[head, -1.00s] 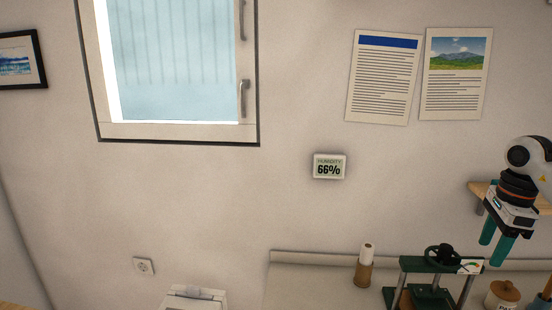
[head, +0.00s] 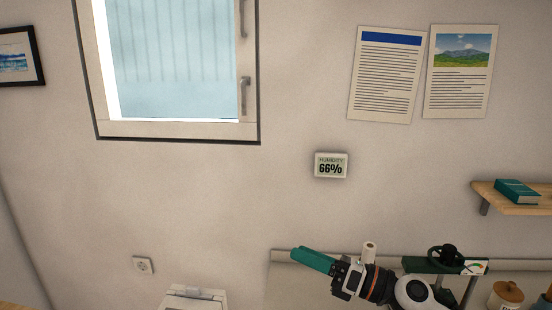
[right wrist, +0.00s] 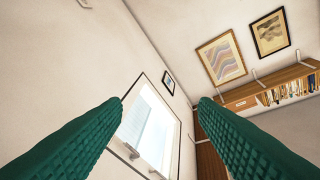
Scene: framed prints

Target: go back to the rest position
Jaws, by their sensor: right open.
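My right gripper (head: 312,260) shows low in the middle of the head view, with its green fingers pointing left. It is in front of the counter with the green press and hides part of it. In the right wrist view its two green fingers (right wrist: 165,120) are spread wide apart with nothing between them, so it is open and empty. My left gripper is in neither view.
A wooden shelf (head: 520,207) with a green book (head: 516,192) is at the right. A green press (head: 446,265) stands on the counter. The wrist view shows framed prints (right wrist: 222,58) above a bookshelf.

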